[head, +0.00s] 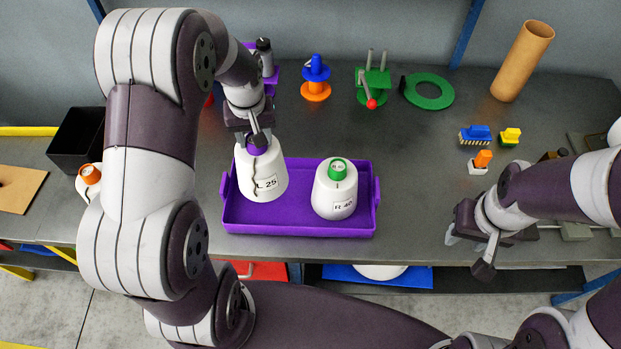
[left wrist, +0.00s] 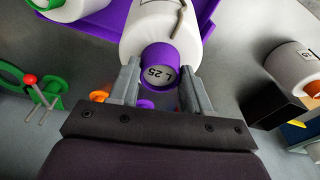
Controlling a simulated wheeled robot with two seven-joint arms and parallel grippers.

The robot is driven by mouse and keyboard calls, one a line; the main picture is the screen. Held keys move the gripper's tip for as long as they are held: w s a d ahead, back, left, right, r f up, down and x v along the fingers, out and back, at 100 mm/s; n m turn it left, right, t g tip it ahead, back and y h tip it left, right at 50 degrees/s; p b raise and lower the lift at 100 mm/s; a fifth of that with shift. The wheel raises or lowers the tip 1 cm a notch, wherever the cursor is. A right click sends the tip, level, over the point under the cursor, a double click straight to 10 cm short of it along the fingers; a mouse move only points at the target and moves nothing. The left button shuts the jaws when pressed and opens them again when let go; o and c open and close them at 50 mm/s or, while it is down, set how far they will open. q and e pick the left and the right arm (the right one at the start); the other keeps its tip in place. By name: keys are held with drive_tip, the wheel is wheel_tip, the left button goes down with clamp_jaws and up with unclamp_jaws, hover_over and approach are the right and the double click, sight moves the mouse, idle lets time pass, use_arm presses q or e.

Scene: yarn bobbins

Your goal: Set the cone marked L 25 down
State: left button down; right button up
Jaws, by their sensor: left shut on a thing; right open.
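The white cone marked L 25 (head: 262,176) has a purple top and a loose dark thread down its side. My left gripper (head: 258,143) is shut on its purple top from above. In the left wrist view the fingers hold the purple top (left wrist: 158,66), with its L 25 label facing the camera. The cone is over the left part of the purple tray (head: 290,226); I cannot tell whether its base touches the tray. A white cone marked R 40 (head: 335,190) with a green top stands in the tray's right part. My right gripper (head: 468,240) is open and empty, right of the tray.
A white cone with an orange top (head: 90,176) and a black bin (head: 77,140) are at the left. The table between tray and brushes is clear.

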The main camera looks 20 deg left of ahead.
sight(263, 176)
use_arm(q)
wheel_tip(263, 176, down, 10)
drive_tip(key=shift+a+r+p, duration=0.1)
drive_tip(key=shift+a+p, duration=0.05)
drive_tip(key=shift+p, duration=0.8)
drive_tip(key=c, duration=0.5)
unclamp_jaws()
